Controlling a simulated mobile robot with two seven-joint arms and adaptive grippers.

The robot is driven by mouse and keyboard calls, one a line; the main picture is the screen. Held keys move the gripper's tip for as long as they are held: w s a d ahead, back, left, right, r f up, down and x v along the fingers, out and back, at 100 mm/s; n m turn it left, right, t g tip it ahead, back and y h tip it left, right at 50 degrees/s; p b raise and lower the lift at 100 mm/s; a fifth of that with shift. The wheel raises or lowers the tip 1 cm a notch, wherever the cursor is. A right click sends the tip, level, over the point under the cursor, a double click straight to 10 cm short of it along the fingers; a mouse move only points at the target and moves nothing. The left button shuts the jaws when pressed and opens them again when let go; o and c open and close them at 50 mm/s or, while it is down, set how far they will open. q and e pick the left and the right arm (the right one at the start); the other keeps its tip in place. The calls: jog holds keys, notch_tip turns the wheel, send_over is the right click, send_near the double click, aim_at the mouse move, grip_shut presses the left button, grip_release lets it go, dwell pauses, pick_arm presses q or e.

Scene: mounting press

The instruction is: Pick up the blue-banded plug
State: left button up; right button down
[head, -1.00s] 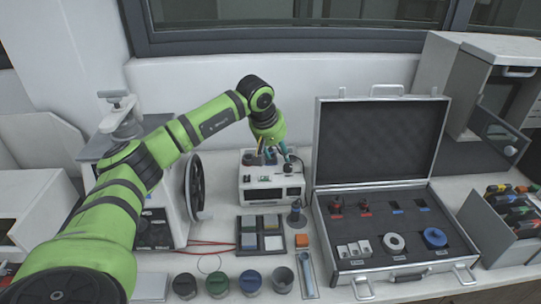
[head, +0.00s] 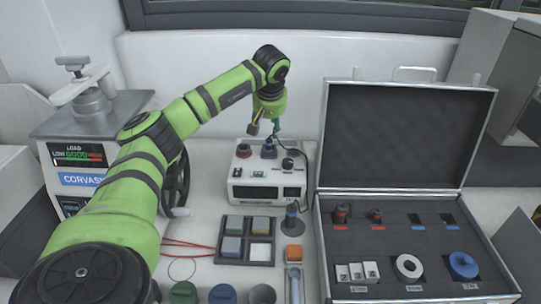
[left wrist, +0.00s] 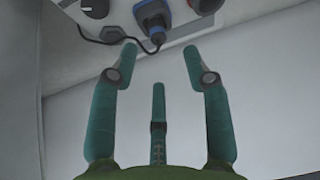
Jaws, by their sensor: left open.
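A dark plug with a blue band (head: 268,151) sits upright on top of the white device; a blue-banded plug also shows at the top of the left wrist view (left wrist: 153,18). A second dark plug with blue on it (head: 291,215) stands on a small round base in front of the device. My left gripper (head: 265,130) is open and empty above and behind the device's top, apart from the plug. In the left wrist view its teal fingers (left wrist: 160,50) are spread, with nothing between them. My right gripper is not in view.
The white device (head: 266,192) also carries a red-ringed part (head: 244,150) and a black cable (head: 302,155). An open case (head: 400,240) with red plugs stands to the right. The press (head: 90,115) stands left.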

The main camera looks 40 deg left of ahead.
aim_at(269, 141)
pick_arm(q)
jog(key=p+x, duration=0.2)
jog(key=x, duration=0.2)
jog(key=shift+w+d+f, duration=0.1)
jog(key=shift+f, duration=0.05)
jog(key=p+x, duration=0.1)
jog(key=x, duration=0.2)
jog(key=shift+w+f, duration=0.15)
jog(key=shift+f, duration=0.1)
jog(key=shift+w+f, duration=0.1)
jog(key=shift+f, duration=0.1)
grip_shut()
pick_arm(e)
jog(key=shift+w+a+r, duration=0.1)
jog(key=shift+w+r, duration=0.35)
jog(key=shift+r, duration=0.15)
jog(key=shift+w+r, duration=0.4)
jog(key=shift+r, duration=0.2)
